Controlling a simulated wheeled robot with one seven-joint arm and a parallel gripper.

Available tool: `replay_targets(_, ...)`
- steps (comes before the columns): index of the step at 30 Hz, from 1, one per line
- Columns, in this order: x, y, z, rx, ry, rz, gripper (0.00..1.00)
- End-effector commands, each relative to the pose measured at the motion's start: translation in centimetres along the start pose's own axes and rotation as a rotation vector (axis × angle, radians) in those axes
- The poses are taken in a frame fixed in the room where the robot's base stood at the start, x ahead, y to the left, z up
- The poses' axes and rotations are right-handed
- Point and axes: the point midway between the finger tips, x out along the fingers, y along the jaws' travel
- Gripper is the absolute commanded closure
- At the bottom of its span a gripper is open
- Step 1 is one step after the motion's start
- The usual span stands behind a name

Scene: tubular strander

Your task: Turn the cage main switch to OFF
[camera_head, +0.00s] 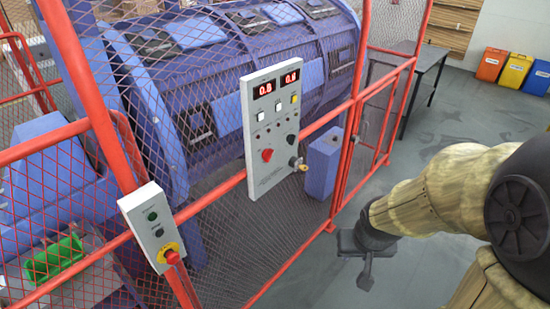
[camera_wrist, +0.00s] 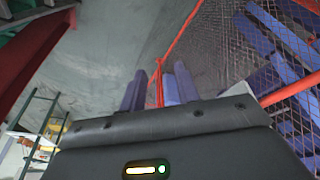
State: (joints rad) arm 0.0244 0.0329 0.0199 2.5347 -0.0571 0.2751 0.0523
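The labels are too small to read, so I cannot tell which is the cage main switch. My gripper (camera_head: 366,272) hangs low at right of the panel, well apart from it and pointing down.
A smaller box (camera_head: 153,228) with a red emergency button on yellow is mounted on the cage at left. The red fence (camera_head: 350,150) encloses the blue machine (camera_head: 215,70). A dark table (camera_head: 420,65) and coloured bins (camera_head: 513,72) stand behind. The grey floor right of the fence is open.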

Motion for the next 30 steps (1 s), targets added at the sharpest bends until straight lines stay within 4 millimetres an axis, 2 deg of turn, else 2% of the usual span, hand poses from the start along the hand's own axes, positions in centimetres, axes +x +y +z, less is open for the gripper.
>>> replay_targets(5,3.5,0.9,-7.0,0.011,0.208,0.000,0.68)
replay_targets(7,4.8,0.8,-10.4,0.015,0.314,-0.033,0.68)
replay_targets(12,7.4,-0.8,-17.5,0.024,0.547,-0.208,0.68)
replay_targets(15,8.4,-2.4,-20.5,0.032,0.653,-0.365,0.68)
replay_targets(18,9.1,-4.0,-22.5,0.045,0.732,-0.554,0.68)
replay_targets(21,9.3,-5.5,-23.6,0.061,0.778,-0.766,0.68)
replay_targets(27,8.7,-6.9,-23.4,0.082,0.784,-1.098,0.68)
replay_targets(30,8.4,-7.0,-23.3,0.085,0.777,-1.162,0.68)
